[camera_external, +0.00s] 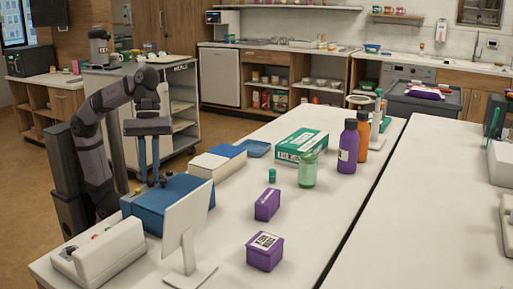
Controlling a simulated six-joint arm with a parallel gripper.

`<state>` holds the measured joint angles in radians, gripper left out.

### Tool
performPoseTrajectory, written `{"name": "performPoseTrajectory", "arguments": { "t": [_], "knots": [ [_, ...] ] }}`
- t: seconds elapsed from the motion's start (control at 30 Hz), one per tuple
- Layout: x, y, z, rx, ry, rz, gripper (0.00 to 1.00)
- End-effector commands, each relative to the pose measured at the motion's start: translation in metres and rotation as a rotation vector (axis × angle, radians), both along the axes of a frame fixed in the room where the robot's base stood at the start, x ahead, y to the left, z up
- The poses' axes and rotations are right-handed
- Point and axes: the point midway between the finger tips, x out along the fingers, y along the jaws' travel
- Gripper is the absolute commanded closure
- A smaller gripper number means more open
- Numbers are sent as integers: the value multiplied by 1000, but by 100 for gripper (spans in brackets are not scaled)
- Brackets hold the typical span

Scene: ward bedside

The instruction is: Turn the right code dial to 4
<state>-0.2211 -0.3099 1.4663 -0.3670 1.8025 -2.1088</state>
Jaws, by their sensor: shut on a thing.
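A blue box (176,214) stands at the near left end of the white table, partly behind a white upright panel. Small dark dial-like knobs sit on its top; their markings are too small to read. My gripper (150,184) points straight down at the top of this box. Its two blue fingers are shut on a code dial there, which the fingertips mostly hide. I cannot tell from this view which dial it is or what number it shows. Another small dark knob (169,173) shows just right of the fingers.
The white panel (188,222) on a stand is close in front of the box. A white device (98,254) lies at the near left. A blue-and-white box (216,165) stands behind. Purple boxes (265,252) and bottles (348,147) are farther right.

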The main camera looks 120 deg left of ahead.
Motion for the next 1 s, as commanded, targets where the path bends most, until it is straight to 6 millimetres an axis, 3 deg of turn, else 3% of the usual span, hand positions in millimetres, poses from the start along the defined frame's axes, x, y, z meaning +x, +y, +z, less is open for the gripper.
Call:
{"name": "performPoseTrajectory", "arguments": {
  "t": [0.37, 1.0],
  "knots": [
    [2, 1, 5, -1, 1, -124, 100],
    [7, 2, 6, -2, 3, -642, 100]
  ]
}}
